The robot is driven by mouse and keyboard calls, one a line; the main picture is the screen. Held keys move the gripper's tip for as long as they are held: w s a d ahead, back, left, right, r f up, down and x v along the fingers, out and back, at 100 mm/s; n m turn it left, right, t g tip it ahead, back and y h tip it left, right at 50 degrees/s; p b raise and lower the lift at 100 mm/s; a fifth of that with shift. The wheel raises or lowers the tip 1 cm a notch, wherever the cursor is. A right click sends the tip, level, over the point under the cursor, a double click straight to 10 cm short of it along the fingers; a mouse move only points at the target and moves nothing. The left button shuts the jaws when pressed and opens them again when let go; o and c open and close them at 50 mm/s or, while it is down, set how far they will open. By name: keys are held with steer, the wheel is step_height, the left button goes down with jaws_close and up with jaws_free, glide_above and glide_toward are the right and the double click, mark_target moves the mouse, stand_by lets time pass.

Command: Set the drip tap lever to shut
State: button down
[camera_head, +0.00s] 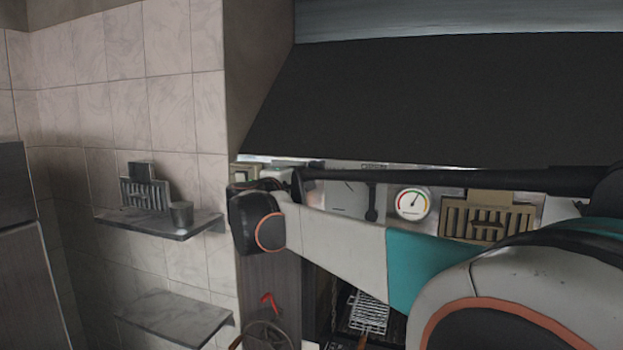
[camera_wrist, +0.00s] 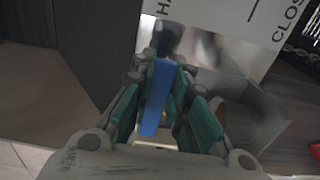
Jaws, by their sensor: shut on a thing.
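A blue lever (camera_wrist: 157,98), which I take to be the drip tap lever, runs between my fingers in the wrist view. Its upper end meets a dark fitting at the white plate (camera_wrist: 235,22). The plate carries a black line and cut-off lettering starting "HA" and "CLOS". The lever hangs down and slightly left in the picture. My gripper (camera_wrist: 162,78) has its teal pads on both sides of the lever and is shut on it. In the head view my arm covers the gripper and the lever.
A dark panel (camera_wrist: 98,40) stands close on the left in the wrist view. In the head view, a gauge (camera_head: 412,203) and a brass-coloured vent (camera_head: 488,218) sit on the grill front.

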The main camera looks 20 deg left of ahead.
steer(key=shift+f, duration=0.15)
steer(key=c, duration=1.5)
jaws_free()
steer(key=shift+s+a, duration=0.15)
steer(key=shift+s, duration=1.75)
steer(key=shift+s+a, duration=0.1)
steer(key=shift+s, duration=1.8)
